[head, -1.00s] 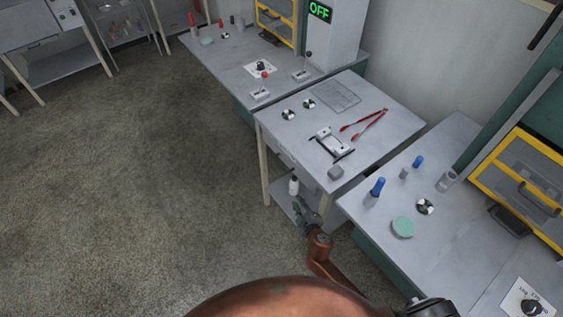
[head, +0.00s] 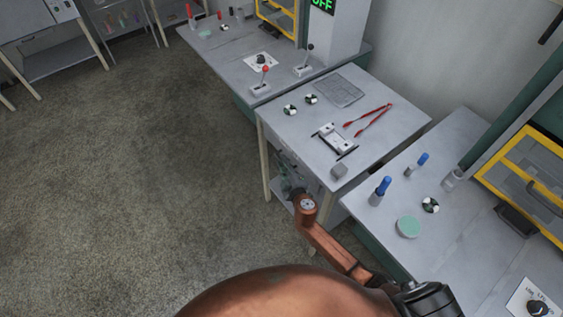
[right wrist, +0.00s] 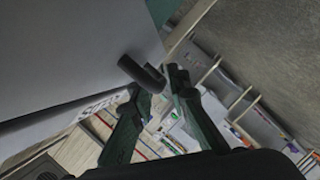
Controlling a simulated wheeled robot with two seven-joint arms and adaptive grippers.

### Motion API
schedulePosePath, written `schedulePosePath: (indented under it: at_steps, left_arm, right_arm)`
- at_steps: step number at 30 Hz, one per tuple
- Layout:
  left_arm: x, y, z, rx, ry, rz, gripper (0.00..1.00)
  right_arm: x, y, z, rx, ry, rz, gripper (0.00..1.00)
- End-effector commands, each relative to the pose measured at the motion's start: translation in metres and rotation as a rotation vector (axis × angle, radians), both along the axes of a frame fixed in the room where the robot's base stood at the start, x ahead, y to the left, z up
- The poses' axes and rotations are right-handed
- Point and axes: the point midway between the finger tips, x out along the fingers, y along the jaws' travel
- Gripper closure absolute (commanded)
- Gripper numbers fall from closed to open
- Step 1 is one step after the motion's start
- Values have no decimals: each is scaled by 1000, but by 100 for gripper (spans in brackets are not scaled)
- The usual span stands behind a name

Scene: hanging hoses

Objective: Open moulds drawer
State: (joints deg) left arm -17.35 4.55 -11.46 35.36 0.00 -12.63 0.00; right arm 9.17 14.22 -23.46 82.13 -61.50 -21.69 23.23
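The drawer front (head: 284,153) is under the grey top of the middle table in the head view, seen steeply from above. In the right wrist view a plain grey panel (right wrist: 65,50) fills the upper left, with a dark bar handle (right wrist: 142,74) sticking out. My right gripper (right wrist: 158,84) is open; its two green fingers lie either side of the handle's near end. I cannot tell whether they touch it. In the head view my right gripper (head: 290,190) is beside the table's front, partly hidden by my arm. My left gripper is out of view. Any drawer label is unreadable.
A right bench (head: 385,225) stands close beside my arm. The floor (head: 130,180) to the left is clear.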

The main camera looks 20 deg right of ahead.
Motion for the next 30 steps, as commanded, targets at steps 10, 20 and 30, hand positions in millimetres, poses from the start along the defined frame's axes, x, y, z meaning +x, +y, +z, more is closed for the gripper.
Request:
schedulePosePath:
  at_steps: [10,20,30]
  left_arm:
    - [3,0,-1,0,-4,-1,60]
    - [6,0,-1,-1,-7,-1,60]
    - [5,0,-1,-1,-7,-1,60]
  right_arm:
    - [8,2,-1,1,0,4,84]
    - [8,3,-1,1,0,4,100]
    - [8,3,-1,1,0,4,100]
